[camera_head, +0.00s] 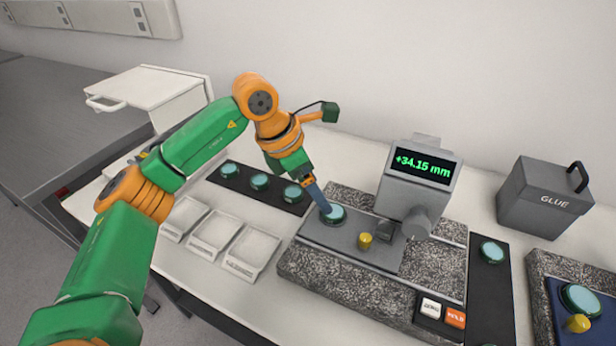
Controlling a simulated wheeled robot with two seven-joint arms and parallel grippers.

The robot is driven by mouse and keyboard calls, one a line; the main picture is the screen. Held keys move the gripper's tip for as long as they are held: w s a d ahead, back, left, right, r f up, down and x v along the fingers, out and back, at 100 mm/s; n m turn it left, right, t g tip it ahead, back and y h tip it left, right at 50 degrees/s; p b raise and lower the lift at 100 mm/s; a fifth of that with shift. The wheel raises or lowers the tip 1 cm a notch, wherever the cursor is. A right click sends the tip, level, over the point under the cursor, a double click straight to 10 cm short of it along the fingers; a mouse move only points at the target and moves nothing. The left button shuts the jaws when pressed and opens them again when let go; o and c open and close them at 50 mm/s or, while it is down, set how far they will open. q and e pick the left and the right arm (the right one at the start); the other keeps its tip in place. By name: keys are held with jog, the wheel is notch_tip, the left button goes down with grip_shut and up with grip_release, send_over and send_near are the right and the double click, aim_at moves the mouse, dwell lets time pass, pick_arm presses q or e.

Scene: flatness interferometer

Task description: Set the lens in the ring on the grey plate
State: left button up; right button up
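A teal lens (334,214) lies flat at the upper left end of the grey plate (327,236), at the fingertips of my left gripper (325,209). My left gripper points down at it, and its fingers overlap in this view, so I cannot tell whether they are shut on the lens. A dark edge shows around the lens, but I cannot make out whether it sits in a ring. A yellow knob (365,241) stands on the plate. My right gripper is not in view.
A black strip (245,179) with three teal lenses and several white trays (252,252) lie left of the speckled base (330,290). The gauge head (412,190) reads +34.15 mm. A GLUE box (545,198) and another lens (492,252) stand right.

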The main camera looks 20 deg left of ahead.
pick_arm(q)
jog(key=v, duration=0.5)
jog(key=shift+d+r, duration=0.1)
jog(key=shift+r, duration=0.1)
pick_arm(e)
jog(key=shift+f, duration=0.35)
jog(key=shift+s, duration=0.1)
